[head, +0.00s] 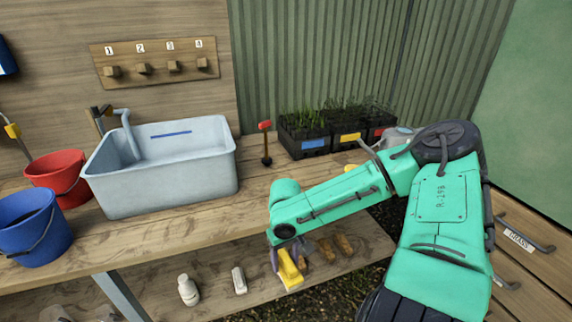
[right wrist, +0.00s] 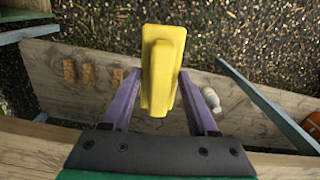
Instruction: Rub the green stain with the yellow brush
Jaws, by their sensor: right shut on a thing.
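The yellow brush (head: 289,268) is held in my right gripper (head: 287,252), in front of the workbench's front edge and above the lower shelf. In the right wrist view the yellow brush (right wrist: 162,65) stands between the two purple fingers of the right gripper (right wrist: 163,95), which are closed on its sides. Its underside is hidden. I cannot make out a green stain in either view. My left gripper is not in view.
A grey sink (head: 165,185) stands on the workbench (head: 185,230), beside a red bucket (head: 58,172) and a blue bucket (head: 35,225). Black plant trays (head: 305,142) stand at the back. The lower shelf (head: 215,300) holds a white bottle (head: 188,290) and brown blocks (head: 327,250).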

